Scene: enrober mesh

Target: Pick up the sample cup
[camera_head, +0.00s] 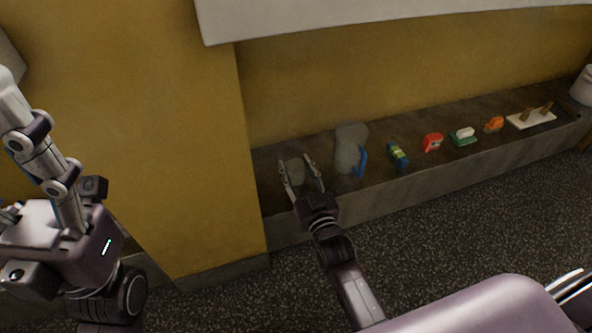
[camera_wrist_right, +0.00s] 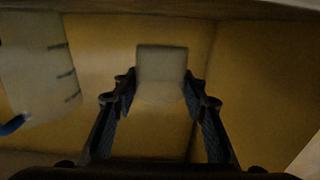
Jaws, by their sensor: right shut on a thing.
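The sample cup is a small, grey, translucent cup (camera_head: 295,172) at the left end of the dark ledge. My right gripper (camera_head: 303,173) reaches in from below with its fingers on either side of it. In the right wrist view the cup (camera_wrist_right: 161,68) stands between the fingertips of the right gripper (camera_wrist_right: 160,88), which are shut on it. Its lower part looks clear against the yellow wall. I cannot tell whether its base touches the ledge. My left arm shows at the left edge of the head view, but I cannot make out its gripper.
A larger translucent jug (camera_head: 350,145) with a blue handle stands close to the cup's right. Further right are a blue-green bottle (camera_head: 398,155), a red item (camera_head: 432,142), a green-and-white item (camera_head: 464,137), an orange item (camera_head: 494,124) and a white board (camera_head: 531,120). A yellow wall stands behind.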

